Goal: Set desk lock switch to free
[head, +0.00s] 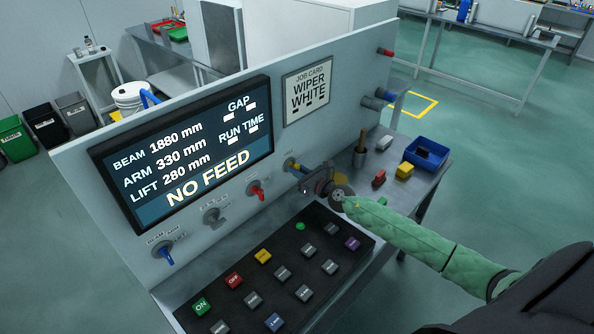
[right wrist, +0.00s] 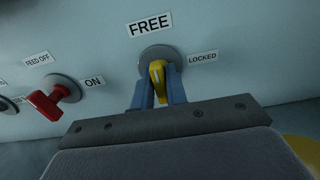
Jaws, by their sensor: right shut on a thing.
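The desk lock switch (right wrist: 158,72) has a yellow handle on a round grey plate, with a FREE label (right wrist: 149,25) above it and a LOCKED label (right wrist: 203,57) to its right. The handle looks roughly upright in the right wrist view, its far end toward FREE. My right gripper (right wrist: 160,92) is shut on the yellow handle, one blue finger on each side. In the head view my right gripper (head: 298,170) reaches the panel above the keypad and hides most of the switch. My left gripper is not in view.
A red feed switch (right wrist: 55,100) sits just left of my right gripper; it also shows in the head view (head: 257,190). The sloped keypad (head: 322,258) lies below. A screen (head: 185,155) reads NO FEED. A blue bin (head: 426,153) and small blocks stand at right.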

